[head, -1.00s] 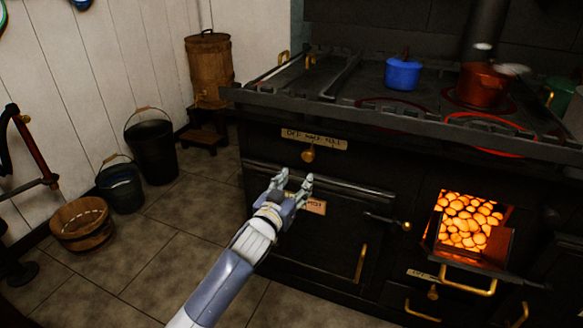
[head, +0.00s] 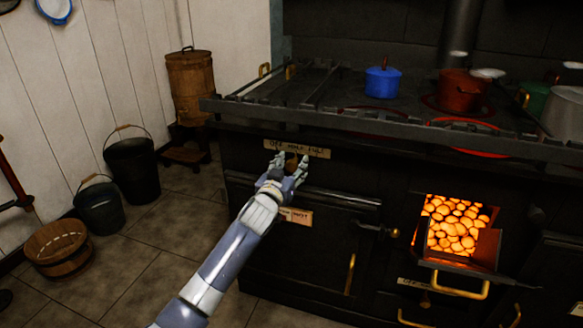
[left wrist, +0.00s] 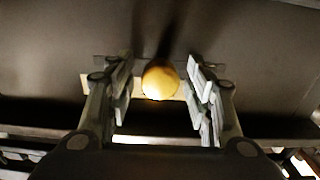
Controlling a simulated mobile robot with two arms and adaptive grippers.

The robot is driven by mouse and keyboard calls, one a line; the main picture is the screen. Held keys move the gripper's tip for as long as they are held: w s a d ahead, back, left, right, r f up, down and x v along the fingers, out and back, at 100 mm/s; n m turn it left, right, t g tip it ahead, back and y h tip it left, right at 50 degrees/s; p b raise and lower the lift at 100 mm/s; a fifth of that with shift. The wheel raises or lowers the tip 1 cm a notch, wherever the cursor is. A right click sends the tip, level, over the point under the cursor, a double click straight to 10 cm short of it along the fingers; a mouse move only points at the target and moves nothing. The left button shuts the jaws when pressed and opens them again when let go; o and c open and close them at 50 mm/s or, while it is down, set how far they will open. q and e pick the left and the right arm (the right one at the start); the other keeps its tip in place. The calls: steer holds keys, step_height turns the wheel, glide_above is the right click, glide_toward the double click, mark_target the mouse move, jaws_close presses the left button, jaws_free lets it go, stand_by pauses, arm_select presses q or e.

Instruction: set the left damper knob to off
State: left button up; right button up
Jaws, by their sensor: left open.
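The left damper knob (left wrist: 160,80) is a round brass knob on the dark stove front. In the left wrist view it sits between my open fingers, with a gap on each side. In the head view the knob (head: 291,162) is partly hidden by my left gripper (head: 290,160). A label plate (head: 297,148) reading OFF, HALF, FULL is just above it. My left gripper also shows in the left wrist view (left wrist: 162,90), open and empty. Which mark the knob points to cannot be told. My right gripper is not in view.
Below the knob are an oven door rail (head: 330,196) and another label plate (head: 296,216). An open firebox (head: 458,225) glows at the right. The stove's top edge rail (head: 400,128) overhangs above. Buckets (head: 132,168) stand on the floor at the left.

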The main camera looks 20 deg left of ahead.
mark_target(275, 154)
arm_select(q)
steer(key=shift+w, duration=0.1)
steer(key=shift+c, duration=0.3)
jaws_close()
steer(key=shift+a+r+p, duration=0.1)
steer(key=shift+a+p, duration=0.25)
steer(key=shift+a, duration=0.05)
steer(key=a+p, duration=0.2)
steer(key=a, duration=0.3)
steer(key=shift+w+a, duration=0.1)
steer(key=shift+a, duration=0.2)
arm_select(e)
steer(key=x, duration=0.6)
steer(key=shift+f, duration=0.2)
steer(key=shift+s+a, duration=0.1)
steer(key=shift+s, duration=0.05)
arm_select(q)
steer(key=shift+c, duration=0.8)
jaws_free()
steer(key=shift+o, duration=1.1)
steer(key=shift+a, duration=0.2)
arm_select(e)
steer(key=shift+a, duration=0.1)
